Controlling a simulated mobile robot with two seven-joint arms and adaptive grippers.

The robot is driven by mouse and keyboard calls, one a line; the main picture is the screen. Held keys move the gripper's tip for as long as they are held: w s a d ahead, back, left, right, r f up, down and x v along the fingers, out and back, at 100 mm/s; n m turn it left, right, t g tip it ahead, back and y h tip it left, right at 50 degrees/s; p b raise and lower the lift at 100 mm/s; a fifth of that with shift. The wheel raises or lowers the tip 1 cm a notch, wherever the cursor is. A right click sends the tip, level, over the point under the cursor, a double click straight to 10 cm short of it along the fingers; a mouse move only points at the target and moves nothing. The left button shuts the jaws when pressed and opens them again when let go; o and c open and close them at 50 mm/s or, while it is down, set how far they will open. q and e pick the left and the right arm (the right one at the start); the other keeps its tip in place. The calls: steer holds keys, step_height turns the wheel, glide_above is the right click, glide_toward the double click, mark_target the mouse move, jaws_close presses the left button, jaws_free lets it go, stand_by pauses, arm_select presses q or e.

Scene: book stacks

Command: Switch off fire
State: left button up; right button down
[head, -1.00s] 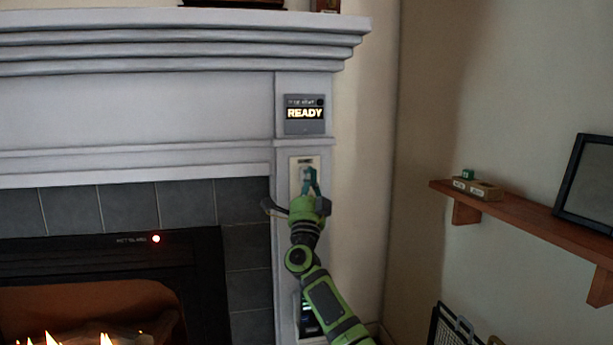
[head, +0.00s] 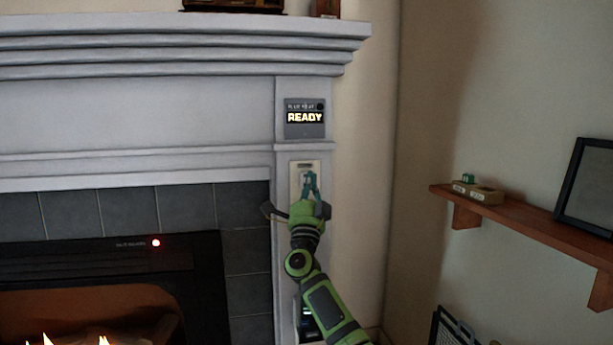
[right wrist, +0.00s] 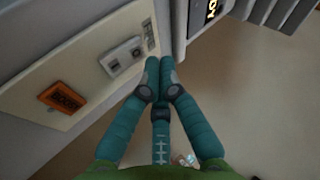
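A fire burns in the fireplace (head: 100,265) at the lower left of the head view, with low flames (head: 104,341) at the bottom edge. A pale switch plate (head: 295,167) is on the grey column to its right. My left gripper is not in view.
A display reading READY (head: 304,118) is above the plate, under the mantel (head: 180,45). A wooden shelf (head: 530,222) with a small box and a dark frame (head: 588,185) is on the right wall.

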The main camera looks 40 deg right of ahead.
stand_by(0.4)
steer(key=shift+w+d+b, duration=0.2)
steer(key=shift+w+b, duration=0.15)
steer(key=shift+w, duration=0.05)
steer(key=shift+w+d+r+b, duration=0.1)
steer(key=shift+w+d+b, duration=0.05)
steer(key=shift+w+b, duration=0.15)
stand_by(0.6)
steer(key=shift+s+a+p, duration=0.35)
steer(key=shift+s+p, duration=0.4)
steer(key=shift+p, duration=0.3)
